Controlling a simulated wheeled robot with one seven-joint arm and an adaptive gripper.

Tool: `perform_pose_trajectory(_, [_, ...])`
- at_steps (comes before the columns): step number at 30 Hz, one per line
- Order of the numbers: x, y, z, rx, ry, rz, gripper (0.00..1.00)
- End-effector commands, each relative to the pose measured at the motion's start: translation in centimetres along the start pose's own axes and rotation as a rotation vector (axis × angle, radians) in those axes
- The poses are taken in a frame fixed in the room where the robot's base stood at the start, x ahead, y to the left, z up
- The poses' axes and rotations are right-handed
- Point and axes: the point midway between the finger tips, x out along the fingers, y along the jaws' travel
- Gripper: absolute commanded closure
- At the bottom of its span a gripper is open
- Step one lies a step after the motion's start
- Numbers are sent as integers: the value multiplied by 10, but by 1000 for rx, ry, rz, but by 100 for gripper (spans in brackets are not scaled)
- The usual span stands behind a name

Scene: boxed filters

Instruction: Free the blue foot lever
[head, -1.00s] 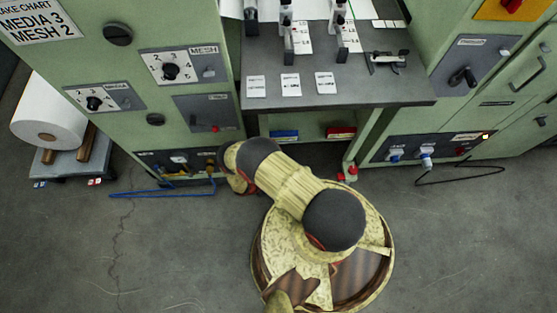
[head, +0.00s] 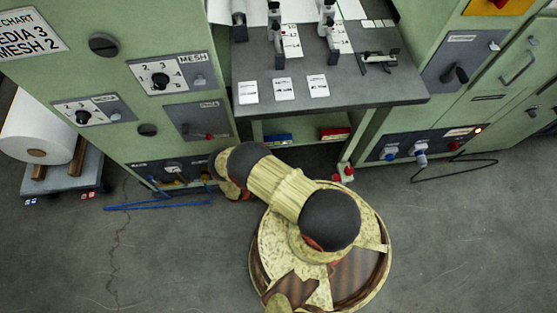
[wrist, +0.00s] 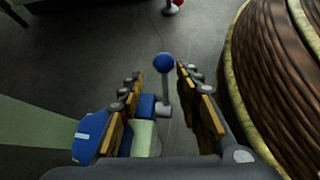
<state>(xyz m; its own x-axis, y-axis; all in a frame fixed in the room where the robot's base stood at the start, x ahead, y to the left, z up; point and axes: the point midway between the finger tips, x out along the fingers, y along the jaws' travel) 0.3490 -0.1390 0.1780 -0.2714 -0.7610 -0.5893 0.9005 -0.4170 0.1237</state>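In the wrist view a lever with a blue ball (wrist: 163,62) on a grey stem stands between the fingertips of my gripper (wrist: 160,73). The gripper is open, with a finger on each side of the lever; I see no clear contact. A blue block (wrist: 147,105) and a pale green part lie at the lever's foot, partly hidden by the left finger. A larger blue piece with a white mark (wrist: 88,135) shows outside that finger. In the head view my arm hides the blue lever and the gripper fingers.
A red-knobbed foot lever (head: 346,171) stands at the right of the bench opening. A blue cable (head: 150,203) lies on the floor at left. A paper roll (head: 38,130) rests on a low cart. Green cabinets flank the grey bench (head: 390,90). The front floor is open.

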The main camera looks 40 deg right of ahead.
Motion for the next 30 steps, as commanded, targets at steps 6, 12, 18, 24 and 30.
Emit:
perform_pose_trajectory(6, [2, -4, 1, -3, -3, -4, 63])
perform_pose_trajectory(12, [-5, -4, 1, -4, -3, -3, 63])
perform_pose_trajectory(18, [-38, -3, 1, -4, -2, -1, 63])
perform_pose_trajectory(24, [-79, -2, 0, -4, -1, 0, 63])
perform_pose_trajectory(30, [-108, -2, 0, -2, -2, -3, 63])
